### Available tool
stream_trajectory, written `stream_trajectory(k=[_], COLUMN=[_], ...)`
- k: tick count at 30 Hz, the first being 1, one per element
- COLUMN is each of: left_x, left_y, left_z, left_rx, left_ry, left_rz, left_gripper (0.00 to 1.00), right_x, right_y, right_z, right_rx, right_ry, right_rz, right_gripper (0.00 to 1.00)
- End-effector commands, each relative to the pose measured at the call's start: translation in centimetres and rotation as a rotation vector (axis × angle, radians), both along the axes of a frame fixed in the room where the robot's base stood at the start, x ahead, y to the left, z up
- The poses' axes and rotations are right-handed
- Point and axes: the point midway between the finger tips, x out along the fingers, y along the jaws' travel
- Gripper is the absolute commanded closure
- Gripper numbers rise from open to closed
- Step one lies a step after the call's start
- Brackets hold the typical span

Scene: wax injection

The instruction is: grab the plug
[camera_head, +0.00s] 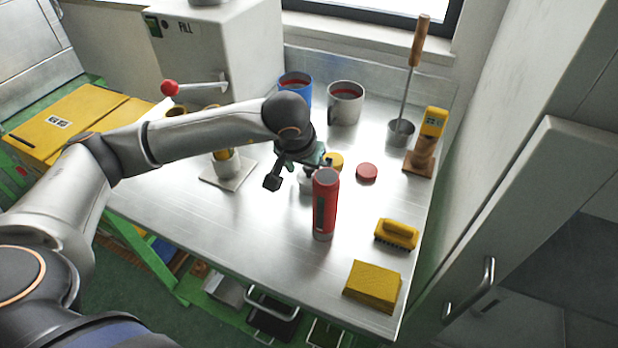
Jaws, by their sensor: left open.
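My left gripper (289,181) is open over the middle of the metal table, its fingers pointing down. A small yellow round piece (334,160) sits just right of the gripper, partly hidden by it and by the red cylinder. A low red round disc (367,173) lies on the table further right, clear of the gripper. I cannot tell for certain which of these is the plug. My right gripper is out of view.
A blue mug (294,88) and a grey mug (345,104) stand behind. The front left tabletop is clear.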

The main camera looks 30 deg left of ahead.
Motion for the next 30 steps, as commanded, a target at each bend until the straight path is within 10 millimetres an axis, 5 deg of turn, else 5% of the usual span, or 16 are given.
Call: stream_trajectory(k=[7,30], left_x=[0.05,0.05], left_y=[0.00,0.01], left_z=[-0.15,-0.09], left_rx=[0.000,0.000], left_ry=[0.000,0.000], left_rz=[0.000,0.001], left_gripper=[0.04,0.91], right_x=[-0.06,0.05], right_y=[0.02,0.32], right_z=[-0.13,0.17], right_rx=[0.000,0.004], right_ry=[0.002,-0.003], right_rz=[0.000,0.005], right_gripper=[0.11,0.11])
